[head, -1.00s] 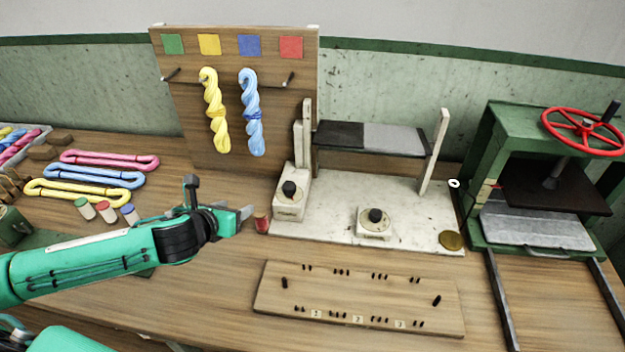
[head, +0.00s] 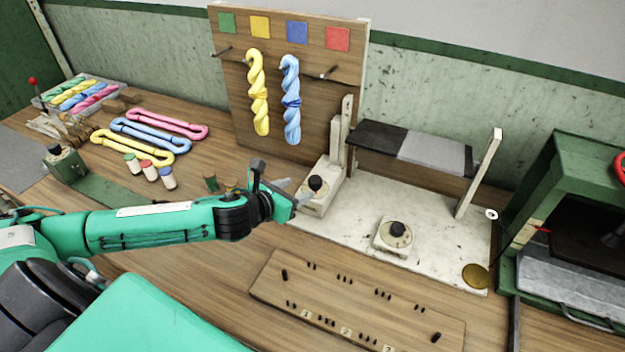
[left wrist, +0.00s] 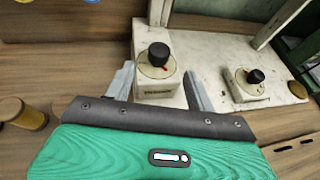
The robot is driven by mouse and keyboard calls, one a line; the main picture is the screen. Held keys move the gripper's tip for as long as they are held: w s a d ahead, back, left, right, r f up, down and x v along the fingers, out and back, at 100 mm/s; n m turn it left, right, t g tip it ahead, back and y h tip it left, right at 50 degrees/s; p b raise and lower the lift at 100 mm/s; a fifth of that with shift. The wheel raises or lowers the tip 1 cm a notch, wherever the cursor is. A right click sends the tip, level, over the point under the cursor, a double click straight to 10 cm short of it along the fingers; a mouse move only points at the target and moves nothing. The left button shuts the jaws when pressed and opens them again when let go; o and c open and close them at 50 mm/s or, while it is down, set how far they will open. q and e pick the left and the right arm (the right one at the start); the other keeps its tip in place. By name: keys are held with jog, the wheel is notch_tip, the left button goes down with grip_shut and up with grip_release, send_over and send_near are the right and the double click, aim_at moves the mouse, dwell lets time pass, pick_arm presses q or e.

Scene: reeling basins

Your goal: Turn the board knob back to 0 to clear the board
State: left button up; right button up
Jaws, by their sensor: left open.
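The white marble board (head: 345,225) carries two black knobs on pale dial boxes. The left knob (head: 315,184) sits on a taller box at the board's left end; it also shows in the left wrist view (left wrist: 158,55) with a red mark on its dial. The second knob (head: 397,229) is nearer the board's front middle, also in the left wrist view (left wrist: 255,76). My left gripper (head: 300,190) is open beside the left knob's box. In the left wrist view its two fingers stand on either side of that box, apart from the knob. The dial figures are too small to read. My right gripper is out of view.
A pegged wooden panel (head: 355,310) lies in front of the board. A hook board (head: 225,75) with yellow and blue skeins stands behind. A green press (head: 535,190) is at right. Small jars and folded skeins lie at left.

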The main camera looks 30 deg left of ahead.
aim_at(312, 182)
pick_arm(q)
jog(key=p+x, duration=0.1)
jog(key=x, duration=0.6)
jog(key=shift+w+f, duration=0.15)
jog(key=shift+w, duration=0.2)
jog(key=c, duration=1)
